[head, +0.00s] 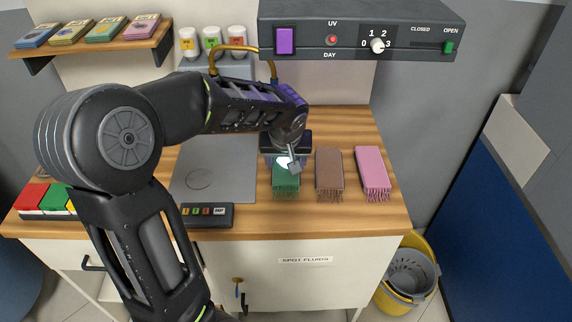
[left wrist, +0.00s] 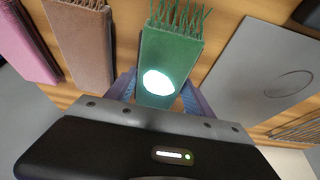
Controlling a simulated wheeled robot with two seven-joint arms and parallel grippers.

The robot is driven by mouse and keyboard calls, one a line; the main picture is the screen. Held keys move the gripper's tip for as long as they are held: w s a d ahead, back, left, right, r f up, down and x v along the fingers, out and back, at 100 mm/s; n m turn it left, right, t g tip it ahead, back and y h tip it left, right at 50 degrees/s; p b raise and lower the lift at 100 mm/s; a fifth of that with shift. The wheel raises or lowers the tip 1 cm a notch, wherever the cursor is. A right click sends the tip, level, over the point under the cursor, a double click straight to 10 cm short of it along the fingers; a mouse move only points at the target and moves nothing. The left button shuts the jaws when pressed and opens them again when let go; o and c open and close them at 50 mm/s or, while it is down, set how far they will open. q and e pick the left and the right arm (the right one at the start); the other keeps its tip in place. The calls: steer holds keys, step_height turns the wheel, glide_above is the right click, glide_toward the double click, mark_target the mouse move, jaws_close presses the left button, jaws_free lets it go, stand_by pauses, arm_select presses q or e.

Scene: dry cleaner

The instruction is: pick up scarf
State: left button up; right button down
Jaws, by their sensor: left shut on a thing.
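A green folded scarf (head: 286,182) with a fringe at its near end lies on the wooden counter (head: 330,220). A brown scarf (head: 329,172) and a pink scarf (head: 372,172) lie to its right. My left gripper (head: 283,160) is over the far part of the green scarf and shut on it. In the left wrist view, its two purple-blue fingers stand on either side of the green scarf (left wrist: 172,52), where a bright white spot shows. I cannot tell whether the scarf is lifted. The far end is hidden by the gripper. My right gripper is not in view.
A grey plate (head: 215,180) lies left of the green scarf, with a small button panel (head: 207,215) in front. A dark control box (head: 360,30) hangs above the back. A yellow bucket (head: 408,275) stands on the floor at right.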

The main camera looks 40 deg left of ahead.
arm_select(q)
steer(key=shift+r, duration=0.45)
steer(key=shift+b+v, duration=0.45)
steer(key=shift+v, duration=0.35)
steer(key=s+d+b, duration=0.3)
steer(key=s+d, duration=0.7)
steer(key=s, duration=0.4)
steer(key=shift+s, duration=0.15)
steer(key=shift+s, duration=0.1)
